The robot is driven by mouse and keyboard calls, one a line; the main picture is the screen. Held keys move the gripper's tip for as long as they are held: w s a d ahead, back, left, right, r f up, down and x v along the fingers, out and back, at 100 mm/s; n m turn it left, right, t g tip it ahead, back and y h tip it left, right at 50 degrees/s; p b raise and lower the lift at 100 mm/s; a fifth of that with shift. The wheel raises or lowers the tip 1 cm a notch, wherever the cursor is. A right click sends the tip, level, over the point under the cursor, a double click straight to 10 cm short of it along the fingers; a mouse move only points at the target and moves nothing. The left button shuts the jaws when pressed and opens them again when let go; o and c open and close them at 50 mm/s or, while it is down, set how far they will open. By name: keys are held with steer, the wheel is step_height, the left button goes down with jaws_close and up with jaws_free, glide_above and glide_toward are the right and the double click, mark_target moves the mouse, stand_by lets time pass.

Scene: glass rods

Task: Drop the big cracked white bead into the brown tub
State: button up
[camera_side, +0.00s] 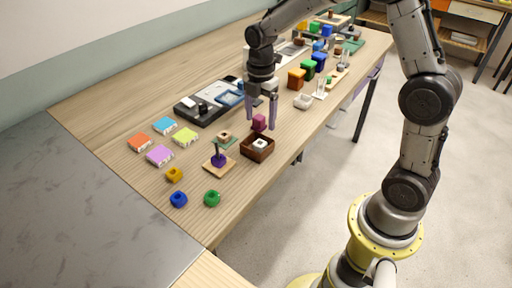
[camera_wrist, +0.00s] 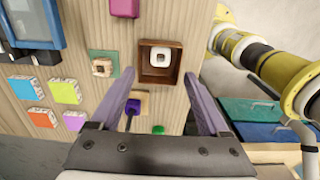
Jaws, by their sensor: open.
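A white squarish bead with a dark hole (camera_side: 260,144) sits inside the brown tub (camera_side: 257,155). In the wrist view the white bead (camera_wrist: 160,57) lies within the walls of the brown tub (camera_wrist: 178,76), apart from my fingers. Cracks are too small to make out. My gripper (camera_side: 261,122) is open and empty, above the table close to the tub. In the wrist view its two purple fingers (camera_wrist: 162,85) are spread wide, with the tub beyond and between their tips.
A magenta block (camera_side: 258,122) stands just behind the tub. A purple bead on a peg stand (camera_side: 218,160) and a small green plate with a tan bead (camera_side: 224,138) are to its left. Loose green (camera_side: 212,198), blue (camera_side: 179,199) and yellow (camera_side: 174,174) beads lie nearer.

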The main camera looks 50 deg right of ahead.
step_height(320, 180, up, 14)
stand_by(0.5)
steer(key=shift+f, duration=0.1)
steer(key=s+a+r+m+t, duration=0.25)
steer(key=s+r, duration=0.35)
steer(key=s, duration=0.6)
steer(key=s+a+f+m+t, duration=0.1)
steer(key=s+f+m+t, duration=0.2)
steer(key=s+f+m, duration=0.5)
steer(key=s+m, duration=0.2)
steer(key=m, duration=0.5)
steer(key=shift+s+a, duration=0.3)
steer(key=shift+a, duration=0.1)
